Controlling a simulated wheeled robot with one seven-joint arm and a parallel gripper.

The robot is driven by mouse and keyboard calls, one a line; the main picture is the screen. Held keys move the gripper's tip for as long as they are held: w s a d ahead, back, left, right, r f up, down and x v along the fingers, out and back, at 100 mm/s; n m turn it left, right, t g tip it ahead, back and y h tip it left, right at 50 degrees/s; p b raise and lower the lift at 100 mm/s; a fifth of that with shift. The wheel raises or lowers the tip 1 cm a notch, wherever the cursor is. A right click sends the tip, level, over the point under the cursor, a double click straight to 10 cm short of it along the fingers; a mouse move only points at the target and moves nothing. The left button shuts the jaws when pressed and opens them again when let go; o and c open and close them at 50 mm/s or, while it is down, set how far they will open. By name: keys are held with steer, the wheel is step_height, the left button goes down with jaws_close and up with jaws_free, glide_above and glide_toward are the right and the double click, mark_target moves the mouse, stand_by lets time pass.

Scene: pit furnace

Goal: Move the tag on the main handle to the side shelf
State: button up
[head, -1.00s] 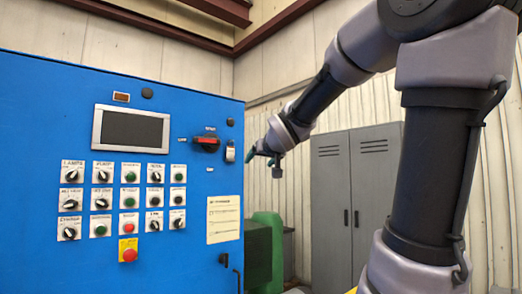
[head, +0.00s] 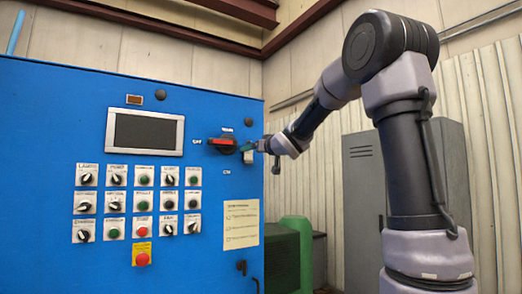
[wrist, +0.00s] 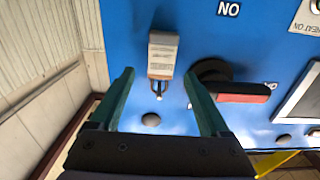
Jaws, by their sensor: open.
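The main handle (head: 222,142), a red and black rotary switch, is on the blue panel right of the screen. It also shows in the wrist view (wrist: 232,90). A pale tag (head: 248,157) with small print hangs just right of the handle in the head view, apart from it. In the wrist view, which is turned over, the tag (wrist: 163,55) has a metal loop at its end. My gripper (wrist: 159,75) is open and empty, its green fingers on either side of the loop end. In the head view my gripper (head: 260,147) is beside the tag. I cannot make out a side shelf.
The blue cabinet (head: 45,160) carries a screen (head: 145,132), rows of knobs and buttons, a red stop button (head: 142,259) and a paper notice (head: 241,223). A green machine (head: 291,250) and a grey locker (head: 362,190) stand to the right.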

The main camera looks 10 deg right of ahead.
steer(key=shift+x, duration=1.25)
jaws_close()
steer(key=shift+r, duration=0.4)
steer(key=shift+s+d, duration=0.1)
steer(key=shift+s, duration=0.35)
steer(key=shift+v, duration=2.55)
